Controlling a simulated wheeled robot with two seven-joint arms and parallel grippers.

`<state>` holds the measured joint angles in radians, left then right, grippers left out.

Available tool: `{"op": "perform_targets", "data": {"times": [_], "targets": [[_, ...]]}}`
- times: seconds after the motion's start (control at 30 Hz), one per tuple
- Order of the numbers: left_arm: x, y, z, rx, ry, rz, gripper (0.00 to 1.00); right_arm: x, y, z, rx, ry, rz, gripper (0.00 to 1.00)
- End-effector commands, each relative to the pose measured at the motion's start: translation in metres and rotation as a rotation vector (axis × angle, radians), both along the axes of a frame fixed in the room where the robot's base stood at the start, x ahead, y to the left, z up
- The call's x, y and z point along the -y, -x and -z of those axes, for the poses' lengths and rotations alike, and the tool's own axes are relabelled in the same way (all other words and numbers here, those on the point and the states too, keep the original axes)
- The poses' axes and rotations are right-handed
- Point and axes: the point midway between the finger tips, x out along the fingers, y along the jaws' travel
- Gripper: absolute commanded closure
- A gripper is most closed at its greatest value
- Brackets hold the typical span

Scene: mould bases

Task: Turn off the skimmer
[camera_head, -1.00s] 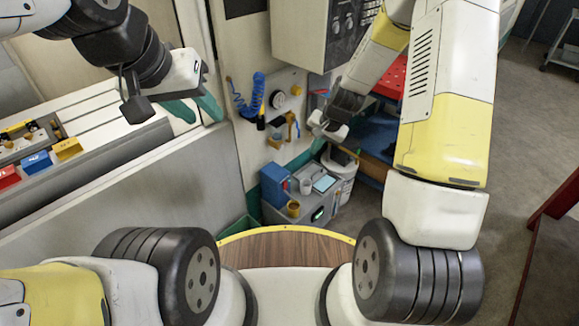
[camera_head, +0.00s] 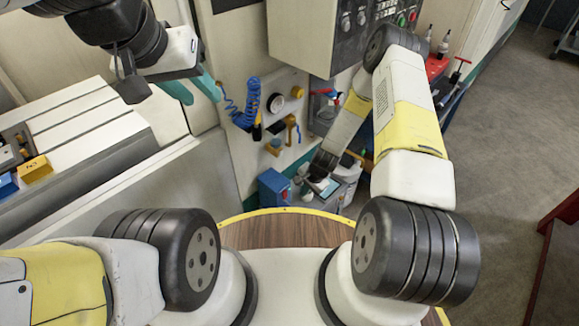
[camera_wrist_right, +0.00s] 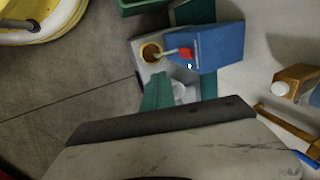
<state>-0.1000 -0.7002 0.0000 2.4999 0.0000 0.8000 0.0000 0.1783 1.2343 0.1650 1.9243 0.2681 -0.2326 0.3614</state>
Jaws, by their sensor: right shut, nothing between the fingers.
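The skimmer is a grey box unit with a blue block (camera_head: 273,188) at the wall's foot, partly hidden by my right arm in the head view. In the right wrist view the blue block (camera_wrist_right: 217,48) carries a small red switch (camera_wrist_right: 187,51). A yellow-rimmed cup (camera_wrist_right: 151,52) is beside it on the grey top. My right gripper (camera_head: 312,186) is over the unit, close to the blue block. Its shut green fingers (camera_wrist_right: 158,92) show below the red switch; contact cannot be told. My left gripper (camera_head: 192,91) is open and empty, away at the upper left.
Wall fittings, including a blue coiled hose (camera_head: 245,108) and yellow brackets (camera_head: 291,128), are above the unit. Open floor (camera_head: 490,130) lies at right.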

Motion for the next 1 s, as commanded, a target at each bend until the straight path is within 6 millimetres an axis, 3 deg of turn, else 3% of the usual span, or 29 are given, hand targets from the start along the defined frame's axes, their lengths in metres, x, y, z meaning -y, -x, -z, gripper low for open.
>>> {"op": "perform_targets", "data": {"times": [0.3, 0.47, 0.8, 1.0], "targets": [[0.000, 0.000, 0.000, 0.000, 0.000, 0.000, 0.64, -0.002, -0.001, 0.007, -0.002, 0.000, -0.002, 1.00], [0.000, 0.000, 0.000, 0.000, 0.000, 0.000, 0.64, -0.007, -0.006, 0.031, -0.002, 0.000, -0.002, 1.00], [0.000, 0.000, 0.000, 0.000, 0.000, 0.000, 0.64, -0.024, -0.021, 0.099, -0.002, 0.000, -0.003, 1.00], [0.000, 0.000, 0.000, 0.000, 0.000, 0.000, 0.64, -0.044, -0.043, 0.100, 0.001, 0.001, -0.005, 1.00]]}}
